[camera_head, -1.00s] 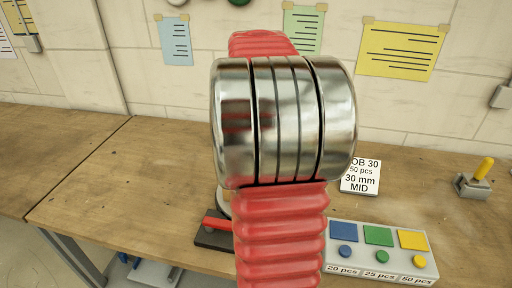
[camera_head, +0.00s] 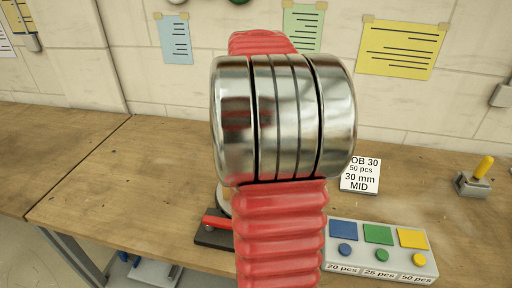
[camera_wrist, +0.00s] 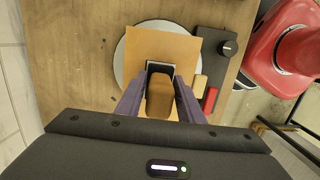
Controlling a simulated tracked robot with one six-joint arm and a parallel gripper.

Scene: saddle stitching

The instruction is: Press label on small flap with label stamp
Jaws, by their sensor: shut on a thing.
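In the wrist view my gripper (camera_wrist: 160,75) is shut on the label stamp (camera_wrist: 160,98), a brown wooden handle with a dark square head at its far end. The stamp head sits over a flat orange-brown piece (camera_wrist: 180,47), which seems to be the flap, lying on a round white disc (camera_wrist: 124,62). Whether the stamp touches the piece I cannot tell, and no label shows, as the head and fingers cover that spot. In the head view my red arm hides the gripper, the stamp and most of the disc.
A black device (camera_wrist: 212,48) with a knob, a red lever (camera_wrist: 210,98) and a small tan block (camera_wrist: 199,86) stand close right of the disc. The button panel (camera_head: 378,250), white sign (camera_head: 360,178) and yellow-handled lever (camera_head: 474,180) are right. The left bench is clear.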

